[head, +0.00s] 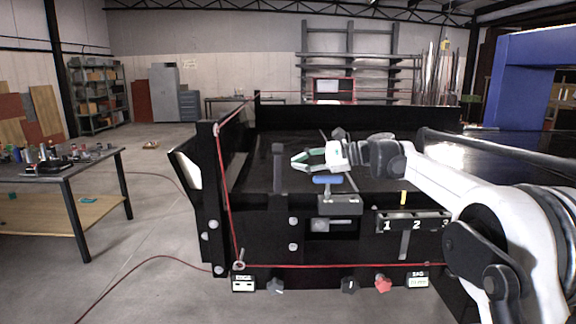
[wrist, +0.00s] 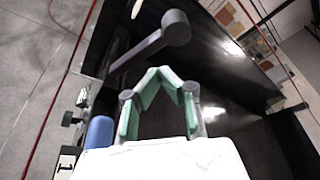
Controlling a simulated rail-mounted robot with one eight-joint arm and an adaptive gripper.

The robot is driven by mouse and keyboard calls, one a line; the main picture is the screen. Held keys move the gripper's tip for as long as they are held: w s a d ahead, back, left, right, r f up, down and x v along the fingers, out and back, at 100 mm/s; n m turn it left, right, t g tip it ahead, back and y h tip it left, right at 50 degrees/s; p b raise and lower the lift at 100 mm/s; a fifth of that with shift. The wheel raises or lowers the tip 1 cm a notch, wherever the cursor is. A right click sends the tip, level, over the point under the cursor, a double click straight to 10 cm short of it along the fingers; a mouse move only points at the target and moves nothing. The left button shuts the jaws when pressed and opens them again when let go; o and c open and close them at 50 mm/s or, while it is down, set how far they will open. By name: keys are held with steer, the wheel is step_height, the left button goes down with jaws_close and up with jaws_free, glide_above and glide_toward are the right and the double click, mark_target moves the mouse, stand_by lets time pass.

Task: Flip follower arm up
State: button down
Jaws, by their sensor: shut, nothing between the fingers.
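A dark grey bar with a round end, which looks like the follower arm (head: 278,168), stands upright by the near wall of the black conveyor bed in the head view. In the wrist view the follower arm (wrist: 148,46) runs from the wall to its thick round end, beyond my fingertips. My gripper (head: 296,161) is to the right of the bar, above the bed, pointing left at it. Its green-padded fingers (wrist: 161,71) are shut with nothing between them. A gap seems to show between the fingertips and the bar; contact is not clear.
A blue handle (head: 327,180) on a grey block sits just below my gripper; it also shows in the wrist view (wrist: 100,132). A numbered strip (head: 415,219) and red knob (head: 383,283) are on the front. A red cord (head: 228,190) runs along the frame. A workbench (head: 60,175) stands left.

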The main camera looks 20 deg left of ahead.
steer(key=v, duration=0.7)
steer(key=shift+d, duration=0.35)
steer(key=shift+r, duration=0.15)
steer(key=shift+d, duration=0.1)
